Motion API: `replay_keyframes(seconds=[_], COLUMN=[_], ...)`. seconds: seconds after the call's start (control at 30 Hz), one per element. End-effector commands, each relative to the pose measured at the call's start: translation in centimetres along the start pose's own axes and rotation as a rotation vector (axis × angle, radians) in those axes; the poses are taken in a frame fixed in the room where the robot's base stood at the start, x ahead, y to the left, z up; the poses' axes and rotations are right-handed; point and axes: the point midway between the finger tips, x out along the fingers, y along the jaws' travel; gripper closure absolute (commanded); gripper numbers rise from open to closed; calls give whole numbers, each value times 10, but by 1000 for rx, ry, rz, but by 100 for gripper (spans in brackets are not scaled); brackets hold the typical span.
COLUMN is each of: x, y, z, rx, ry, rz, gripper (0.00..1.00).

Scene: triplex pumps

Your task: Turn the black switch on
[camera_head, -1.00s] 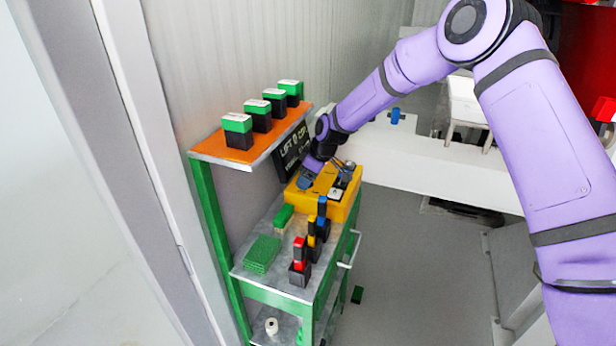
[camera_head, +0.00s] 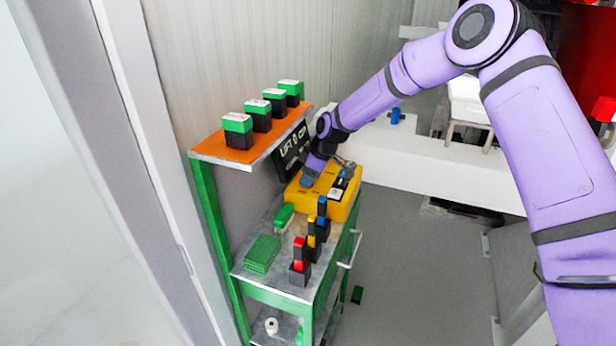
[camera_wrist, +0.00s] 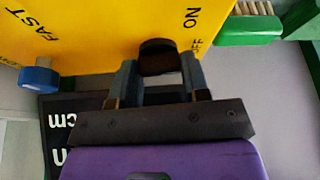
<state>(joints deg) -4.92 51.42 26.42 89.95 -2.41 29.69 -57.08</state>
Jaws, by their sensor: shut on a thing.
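The black switch (camera_wrist: 158,57) is a dark rounded knob on the face of the yellow box (camera_wrist: 95,35), beside the printed ON and OFF labels in the wrist view. My gripper (camera_wrist: 158,72) has its two grey fingers on either side of the knob and is shut on it. In the head view my gripper (camera_head: 309,178) is at the left part of the yellow box (camera_head: 335,208) on the cart. The switch itself is hidden there by my gripper.
A blue knob (camera_wrist: 38,76) sits on the box near the FAST label. A green brush (camera_wrist: 248,28) lies close to the ON side. Red, yellow and blue pieces in black holders (camera_head: 300,268) stand in front. An orange shelf (camera_head: 235,147) holds several green-and-black blocks.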

Motion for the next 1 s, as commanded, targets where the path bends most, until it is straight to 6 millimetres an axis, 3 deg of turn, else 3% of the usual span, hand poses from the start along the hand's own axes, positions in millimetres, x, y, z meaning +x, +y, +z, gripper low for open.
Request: replay_keyframes(seconds=[0.6, 1.0], x=[1, 1], y=[3, 3], z=[0, -1], rx=[-518, -761], ry=[1, 1], rz=[-215, -314], gripper=[81, 81])
